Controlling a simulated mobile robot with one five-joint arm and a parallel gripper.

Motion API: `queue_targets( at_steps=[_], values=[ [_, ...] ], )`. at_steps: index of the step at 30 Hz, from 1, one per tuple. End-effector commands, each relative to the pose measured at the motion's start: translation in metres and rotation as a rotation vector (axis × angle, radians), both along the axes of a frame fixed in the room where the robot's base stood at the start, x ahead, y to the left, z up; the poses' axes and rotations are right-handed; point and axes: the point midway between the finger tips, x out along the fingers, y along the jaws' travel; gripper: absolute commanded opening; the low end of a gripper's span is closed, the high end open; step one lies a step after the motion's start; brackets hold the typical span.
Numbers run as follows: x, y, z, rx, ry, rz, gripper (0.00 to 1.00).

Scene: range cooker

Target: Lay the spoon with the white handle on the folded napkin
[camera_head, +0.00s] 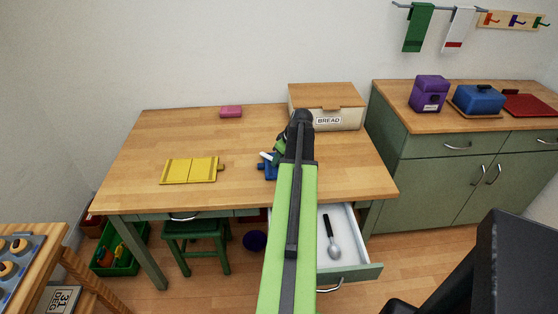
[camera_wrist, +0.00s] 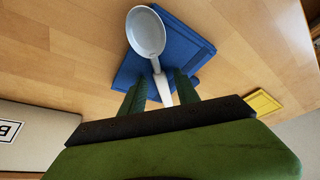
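The spoon with the white handle shows in the wrist view, its pale grey bowl (camera_wrist: 146,32) at the top and its handle (camera_wrist: 162,88) running down between my fingers. It overlaps the blue folded napkin (camera_wrist: 185,50); I cannot tell whether it rests on it or is just above. My gripper (camera_wrist: 161,88) has a finger on each side of the handle, with a visible gap to each, so it looks open. In the head view my arm hides most of the napkin (camera_head: 269,171); a white piece (camera_head: 266,156) shows beside it.
A yellow mat-like object (camera_head: 190,170), a pink block (camera_head: 231,111) and a bread box (camera_head: 340,118) are on the wooden table (camera_head: 140,140). An open drawer (camera_head: 348,245) below holds a black-handled spoon (camera_head: 331,237). The table between yellow object and napkin is clear.

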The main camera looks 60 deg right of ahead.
Motion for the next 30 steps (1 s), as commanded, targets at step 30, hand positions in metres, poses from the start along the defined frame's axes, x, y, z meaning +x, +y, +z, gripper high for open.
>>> queue_targets(
  at_steps=[30],
  values=[
    [-0.045, 0.007, 0.113, 0.0, -0.001, -0.002, 0.39]
  ],
)
